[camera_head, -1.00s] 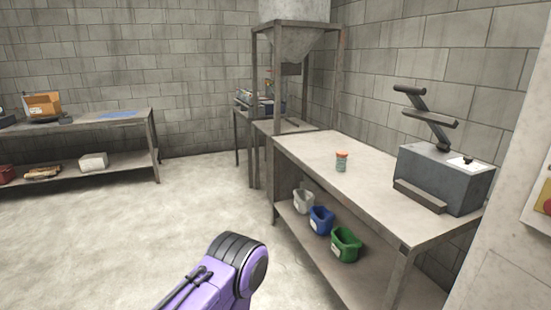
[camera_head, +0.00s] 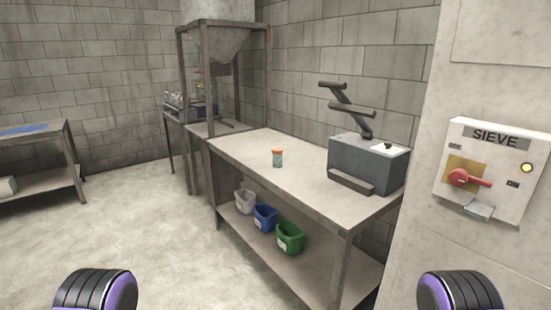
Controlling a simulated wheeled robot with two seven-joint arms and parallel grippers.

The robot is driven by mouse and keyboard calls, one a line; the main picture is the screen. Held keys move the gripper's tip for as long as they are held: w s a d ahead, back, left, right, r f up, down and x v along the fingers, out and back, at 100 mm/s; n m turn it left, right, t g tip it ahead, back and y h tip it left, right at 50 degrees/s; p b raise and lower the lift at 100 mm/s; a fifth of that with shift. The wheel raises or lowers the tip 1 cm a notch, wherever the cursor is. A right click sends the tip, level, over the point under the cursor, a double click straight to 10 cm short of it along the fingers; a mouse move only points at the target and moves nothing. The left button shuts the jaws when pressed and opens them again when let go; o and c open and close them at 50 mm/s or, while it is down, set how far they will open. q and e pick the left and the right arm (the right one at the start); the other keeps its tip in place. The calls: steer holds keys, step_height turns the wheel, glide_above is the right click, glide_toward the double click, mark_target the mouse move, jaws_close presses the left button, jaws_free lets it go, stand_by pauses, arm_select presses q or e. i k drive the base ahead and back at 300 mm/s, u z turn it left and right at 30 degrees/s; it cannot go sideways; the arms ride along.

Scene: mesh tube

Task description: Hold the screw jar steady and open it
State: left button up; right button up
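The screw jar (camera_head: 277,159) is small and stands upright on the workbench (camera_head: 245,150), near its middle. It has an orange lid (camera_head: 277,151) on top and a greenish body. Nothing touches it. Only purple and black parts of my two arms show at the bottom left and bottom right. Both of my grippers are out of view.
A grey machine (camera_head: 367,163) with raised bars stands at the bench's right. White, blue (camera_head: 265,217) and green (camera_head: 290,238) bins sit on the lower shelf. A SIEVE switch box (camera_head: 490,171) is on the right wall. A hopper frame (camera_head: 222,80) stands behind. Floor at left is clear.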

mark_target(277, 160)
steer(key=u, duration=0.55)
steer(key=k, duration=0.65)
steer(key=u, duration=0.75)
steer(key=i, duration=2.7)
steer(key=z, duration=1.45)
steer(key=i, duration=0.9)
steer(key=z, duration=0.95)
